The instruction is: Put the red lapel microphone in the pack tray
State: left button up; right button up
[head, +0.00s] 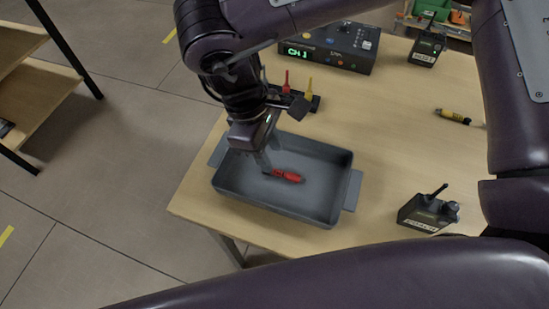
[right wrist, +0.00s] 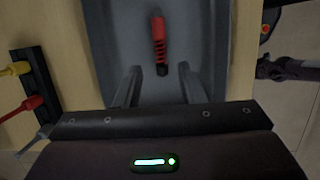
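The red lapel microphone (head: 287,175) lies on the floor of the grey pack tray (head: 245,194), near its middle. In the right wrist view the microphone (right wrist: 159,42) points away from me, its dark end towards the gap between my fingers. My right gripper (head: 264,163) reaches down into the tray beside the microphone. In the right wrist view its two fingers (right wrist: 158,84) stand apart with nothing between them. My left gripper cannot be made out.
A dark rack (head: 302,99) with upright red and yellow pieces stands just behind the tray. A control box (head: 330,48) is farther back. A radio (head: 428,212) stands right of the tray, another (head: 427,48) at the back. A yellow-and-black item (head: 453,116) lies right. The table centre is clear.

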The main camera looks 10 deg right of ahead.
pick_arm(q)
jog(key=shift+s+a+f, duration=0.1)
jog(key=shift+s+a, duration=0.05)
jog(key=shift+s, duration=0.5)
pick_arm(e)
jog(key=v, duration=0.7)
